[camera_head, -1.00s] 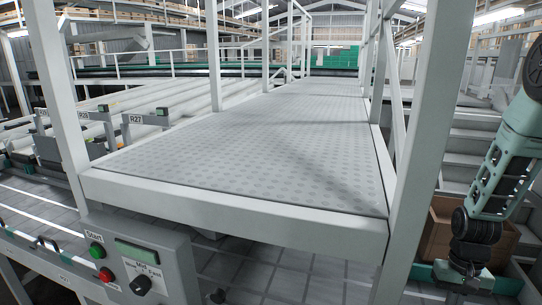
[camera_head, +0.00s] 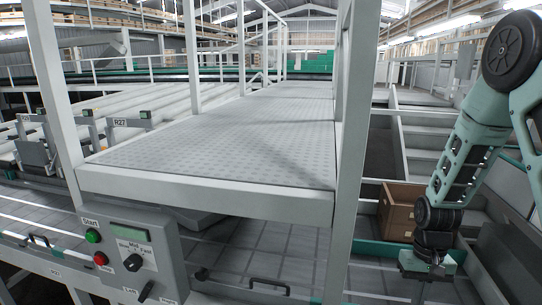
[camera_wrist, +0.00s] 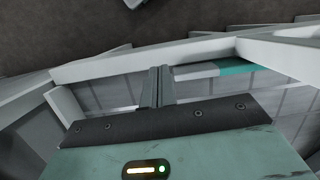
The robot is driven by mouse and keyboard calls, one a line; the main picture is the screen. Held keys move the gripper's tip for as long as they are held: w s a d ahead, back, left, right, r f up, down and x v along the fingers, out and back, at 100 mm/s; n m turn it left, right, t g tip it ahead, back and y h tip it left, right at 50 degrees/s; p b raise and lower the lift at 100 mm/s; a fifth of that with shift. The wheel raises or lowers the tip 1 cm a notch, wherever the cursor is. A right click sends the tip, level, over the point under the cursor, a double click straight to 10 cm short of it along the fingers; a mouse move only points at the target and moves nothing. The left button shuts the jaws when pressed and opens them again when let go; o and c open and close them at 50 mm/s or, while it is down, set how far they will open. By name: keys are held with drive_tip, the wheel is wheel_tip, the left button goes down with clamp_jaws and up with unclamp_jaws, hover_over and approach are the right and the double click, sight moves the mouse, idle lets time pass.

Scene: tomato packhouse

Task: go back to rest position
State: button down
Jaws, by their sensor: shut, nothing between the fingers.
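My arm hangs at the right of the head view, with my gripper (camera_head: 428,268) at its lower end, low in the picture and to the right of a white frame post. In the wrist view my gripper (camera_wrist: 158,88) shows its two fingers together, shut, with nothing held. White rails and grey panels lie beyond the fingertips there. In the head view the fingertips are small and hard to make out.
A control box (camera_head: 130,250) with green and red buttons stands at lower left. A grey perforated platform (camera_head: 230,140) with white posts fills the middle. A brown carton (camera_head: 398,210) stands behind my gripper. Grey bays line the right side.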

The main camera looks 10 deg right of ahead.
drive_tip(key=s+a+r+n+t+p, duration=0.1)
drive_tip(key=a+r+n+p, duration=0.4)
drive_tip(key=a+r, duration=1.15)
drive_tip(key=s+a+r+n+p, duration=0.1)
drive_tip(key=s+a+r+n, duration=0.2)
drive_tip(key=s+a, duration=0.3)
drive_tip(key=s+a+r+n+t+p, duration=0.1)
drive_tip(key=s+a+r+n, duration=0.3)
drive_tip(key=s+a, duration=0.3)
drive_tip(key=shift+s+r+p, duration=0.35)
drive_tip(key=shift+s+r, duration=0.05)
drive_tip(key=shift+r, duration=0.45)
drive_tip(key=shift+a, duration=0.1)
